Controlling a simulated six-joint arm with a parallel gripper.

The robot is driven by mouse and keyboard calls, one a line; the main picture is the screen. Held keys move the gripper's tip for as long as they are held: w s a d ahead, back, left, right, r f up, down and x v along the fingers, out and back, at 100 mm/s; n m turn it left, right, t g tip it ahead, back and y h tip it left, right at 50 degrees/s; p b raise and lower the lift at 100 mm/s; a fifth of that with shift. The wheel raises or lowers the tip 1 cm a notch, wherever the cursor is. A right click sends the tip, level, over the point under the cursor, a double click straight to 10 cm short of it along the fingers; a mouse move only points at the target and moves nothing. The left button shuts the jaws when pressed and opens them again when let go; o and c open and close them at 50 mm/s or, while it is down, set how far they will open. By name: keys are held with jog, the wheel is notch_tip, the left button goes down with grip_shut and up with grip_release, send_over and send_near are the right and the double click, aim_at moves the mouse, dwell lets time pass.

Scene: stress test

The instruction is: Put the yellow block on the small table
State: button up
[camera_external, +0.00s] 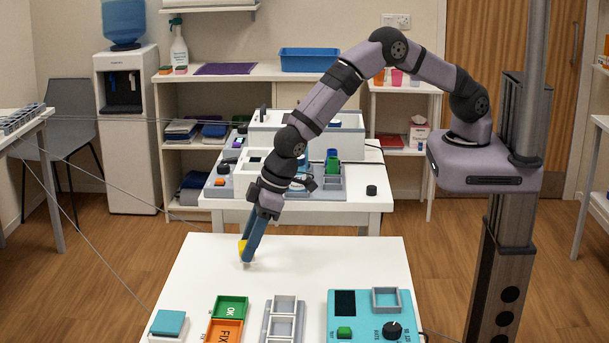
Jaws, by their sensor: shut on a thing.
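The yellow block (242,246) shows as a small patch of yellow at my gripper's fingers, mostly hidden behind them. My gripper (248,259) points down at the far middle part of the white front table (340,262), shut on the yellow block. The fingertips are at or just above the tabletop; I cannot tell whether the block touches it. Another white table (372,195) stands behind. I cannot tell from the view which of the two is the small table.
A teal panel with a knob (392,329), a grey divided tray (283,320), green and orange trays (228,318) and a teal-topped box (168,322) line the front table's near side. White equipment (345,140) crowds the rear table. The front table's right-middle is clear.

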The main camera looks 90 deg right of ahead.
notch_tip(320, 180, up, 8)
jog(key=shift+r+b, duration=0.1)
jog(key=shift+b, duration=0.9)
jog(key=w+d+r+m+h+p, duration=0.15)
jog(key=d+r+m, duration=0.3)
jog(key=d, duration=0.95)
jog(key=w+d+r+m+g+h, duration=0.1)
jog(key=w+d+r+m, duration=0.35)
jog(key=d, duration=1.05)
jog(key=d+r+m+h+p, duration=0.15)
jog(key=d+r, duration=0.55)
jog(key=d, duration=0.7)
jog(key=shift+m, duration=0.45)
notch_tip(320, 180, down, 17)
jog(key=p, duration=0.3)
jog(key=shift+a+f+p, duration=0.1)
jog(key=shift+p, duration=0.25)
jog(key=shift+w+f, duration=0.1)
jog(key=shift+f, duration=0.25)
jog(key=shift+f, duration=0.1)
